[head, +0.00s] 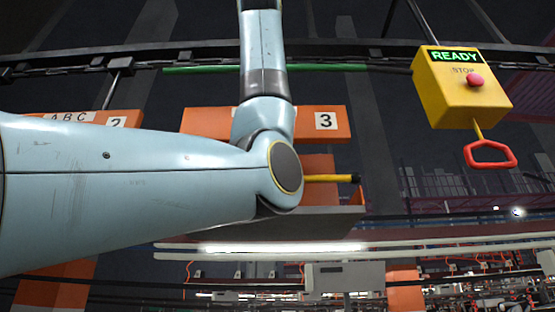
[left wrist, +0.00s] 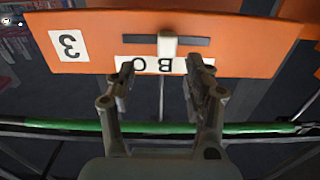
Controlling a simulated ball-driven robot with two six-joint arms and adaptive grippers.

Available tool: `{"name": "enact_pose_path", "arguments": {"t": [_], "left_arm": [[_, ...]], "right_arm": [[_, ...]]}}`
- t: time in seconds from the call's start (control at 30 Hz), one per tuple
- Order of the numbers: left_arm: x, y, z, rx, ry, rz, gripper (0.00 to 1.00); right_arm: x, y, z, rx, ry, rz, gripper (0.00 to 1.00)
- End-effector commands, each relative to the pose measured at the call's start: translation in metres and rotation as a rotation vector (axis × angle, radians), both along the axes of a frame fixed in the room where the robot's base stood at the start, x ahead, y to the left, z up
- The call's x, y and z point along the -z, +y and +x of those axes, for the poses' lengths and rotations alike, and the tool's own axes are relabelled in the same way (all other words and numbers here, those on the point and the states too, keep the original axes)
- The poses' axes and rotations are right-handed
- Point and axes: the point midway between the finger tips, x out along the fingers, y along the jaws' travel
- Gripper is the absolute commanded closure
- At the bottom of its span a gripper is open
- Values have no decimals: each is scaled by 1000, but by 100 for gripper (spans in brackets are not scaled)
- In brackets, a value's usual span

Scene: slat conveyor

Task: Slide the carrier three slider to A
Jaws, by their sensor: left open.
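The orange carrier three (head: 335,135) hangs behind my left arm in the head view; its plate marked 3 shows, but its slider is hidden there. In the left wrist view the carrier (left wrist: 252,60) appears upside down, with its 3 at the left. A pale slider knob (left wrist: 167,45) stands in a dark slot, level with the B as seen here. The label strip (left wrist: 150,66) shows C and B; A is not visible. My left gripper (left wrist: 162,72) is open, its fingertips apart on either side of the knob. My right gripper is not in view.
Carrier two (head: 128,118) hangs at the left, partly behind my arm. A yellow box (head: 465,90) reading READY, with a red button and red handle, hangs at the right. A green bar (head: 200,69) runs above the carriers. A yellow rod (head: 330,178) sticks out below carrier three.

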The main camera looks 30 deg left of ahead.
Motion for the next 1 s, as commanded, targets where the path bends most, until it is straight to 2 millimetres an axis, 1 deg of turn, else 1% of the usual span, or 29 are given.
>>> {"name": "enact_pose_path", "arguments": {"t": [0.07,0.13,0.17,0.3,0.4,0.47,0.53,0.63,0.7,0.73,0.8,0.87,1.0], "left_arm": [[-4,4,2,-3,-4,-2,48],[-4,10,12,-4,-1,-3,48],[-4,13,16,-4,-1,-3,48],[-5,28,42,-4,1,-2,48],[-5,38,58,-4,1,-2,48],[-4,43,67,-3,1,-2,48],[-4,48,75,-3,-1,-2,48],[-3,53,84,-2,-2,-1,48],[-2,55,87,-2,-3,-1,48],[-2,55,88,-1,-3,-1,48],[-1,56,89,-1,-3,-2,48],[-1,56,89,-1,-3,-2,48],[0,56,89,-1,-3,-1,49]], "right_arm": [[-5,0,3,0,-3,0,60],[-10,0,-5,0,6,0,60],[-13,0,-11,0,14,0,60],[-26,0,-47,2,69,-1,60],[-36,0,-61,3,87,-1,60],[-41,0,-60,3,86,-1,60],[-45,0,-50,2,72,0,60],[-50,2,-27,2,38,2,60],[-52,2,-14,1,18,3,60],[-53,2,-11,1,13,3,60],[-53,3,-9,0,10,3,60],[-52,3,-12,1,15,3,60],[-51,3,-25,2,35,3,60]]}}
